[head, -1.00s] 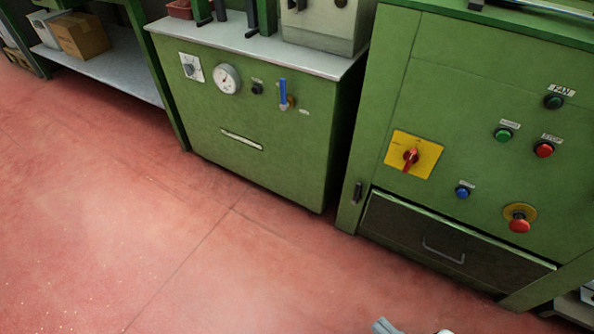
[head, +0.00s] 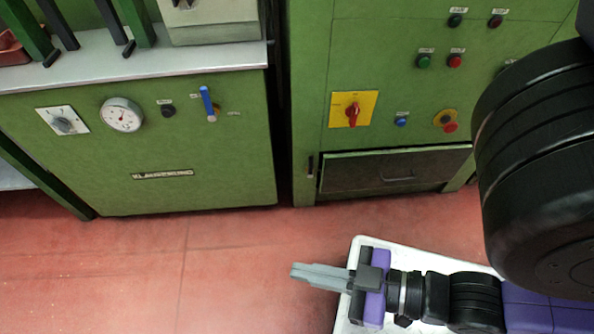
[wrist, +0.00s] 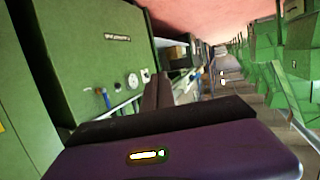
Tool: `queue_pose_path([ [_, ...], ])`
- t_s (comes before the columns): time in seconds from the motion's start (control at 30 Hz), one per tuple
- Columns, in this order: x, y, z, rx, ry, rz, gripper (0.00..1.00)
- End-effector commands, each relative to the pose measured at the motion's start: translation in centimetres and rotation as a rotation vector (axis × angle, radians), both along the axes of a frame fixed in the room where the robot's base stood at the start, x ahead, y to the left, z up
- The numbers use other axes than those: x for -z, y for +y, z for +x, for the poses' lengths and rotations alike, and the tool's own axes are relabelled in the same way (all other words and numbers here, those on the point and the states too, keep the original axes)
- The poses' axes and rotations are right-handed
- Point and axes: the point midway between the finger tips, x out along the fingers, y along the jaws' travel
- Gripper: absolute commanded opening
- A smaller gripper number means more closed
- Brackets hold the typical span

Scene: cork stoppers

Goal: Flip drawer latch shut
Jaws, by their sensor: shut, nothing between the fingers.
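The dark drawer (head: 350,178) with a bar handle (head: 397,178) sits low in the green cabinet on the right in the head view. Its front looks a little tilted or ajar at the top edge. A small dark latch (head: 311,165) is on the cabinet frame just left of the drawer; its exact position is too small to tell. My gripper (head: 293,271) is shut and empty, low over the floor in front of the cabinets, pointing left. It is well apart from the latch and drawer. In the wrist view, my gripper's dark fingers (wrist: 157,92) show, with no latch visible.
A green machine (head: 170,150) with a gauge (head: 122,115) and a blue-handled valve (head: 207,103) stands left. Above the drawer are a red rotary switch (head: 353,112) on yellow, a red stop button (head: 449,127) and other buttons. The red floor (head: 120,270) is clear.

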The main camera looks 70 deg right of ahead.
Motion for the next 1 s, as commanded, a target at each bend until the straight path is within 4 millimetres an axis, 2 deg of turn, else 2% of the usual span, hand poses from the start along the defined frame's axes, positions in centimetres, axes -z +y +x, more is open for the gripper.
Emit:
queue_pose_path([
  [0.07, 0.0, 0.0, 0.0, 0.0, 0.001, 0.0, 0.0],
  [0.17, 1.2, 0.1, 0.1, -0.005, 0.023, -0.011, 0.0],
  [0.27, 5.1, 0.3, 0.0, -0.019, 0.1, -0.05, 0.0],
  [0.37, 11.4, 0.2, 0.0, -0.032, 0.234, -0.121, 0.0],
  [0.4, 14.3, -0.1, -0.1, -0.032, 0.298, -0.158, 0.0],
  [0.5, 21.2, -1.7, -0.1, -0.014, 0.464, -0.267, 0.0],
  [0.6, 26.8, -4.2, 0.1, 0.032, 0.617, -0.388, 0.0],
  [0.7, 30.7, -7.4, 0.6, 0.105, 0.75, -0.523, 0.0],
  [0.83, 32.9, -12.2, 2.2, 0.24, 0.884, -0.713, 0.0],
  [0.93, 32.4, -15.9, 4.1, 0.37, 0.95, -0.871, 0.0],
  [1.0, 31.0, -18.2, 5.8, 0.471, 0.975, -0.982, 0.0],
])
